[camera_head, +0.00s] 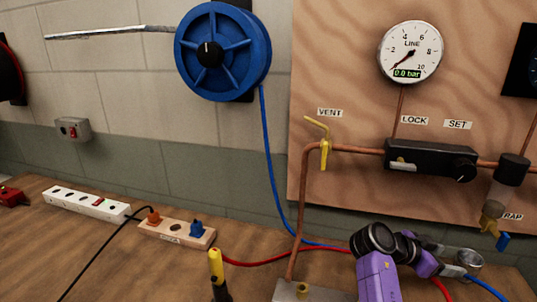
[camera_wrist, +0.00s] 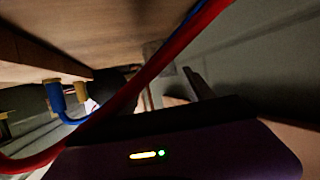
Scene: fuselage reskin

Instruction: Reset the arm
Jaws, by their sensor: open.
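My arm, purple with dark joints, reaches up from the bottom right of the head view in front of the bench. My gripper (camera_head: 452,258) is low at the right, in front of the lower edge of the wooden panel. Its grey fingers look apart, with nothing clearly held between them. A round metal fitting (camera_head: 468,257) shows close to the fingertips; I cannot tell whether they touch it. In the wrist view a red hose (camera_wrist: 130,95) crosses diagonally very close to the camera, and the fingers are mostly dark.
The wooden panel (camera_head: 345,70) carries a gauge (camera_head: 410,52) reading 0.0 bar, a yellow vent valve (camera_head: 324,148) and copper pipe. A blue hose reel (camera_head: 222,52) hangs on the wall. Red and blue hoses lie near my arm. Power strips (camera_head: 85,203) sit on the bench (camera_head: 40,260) at left.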

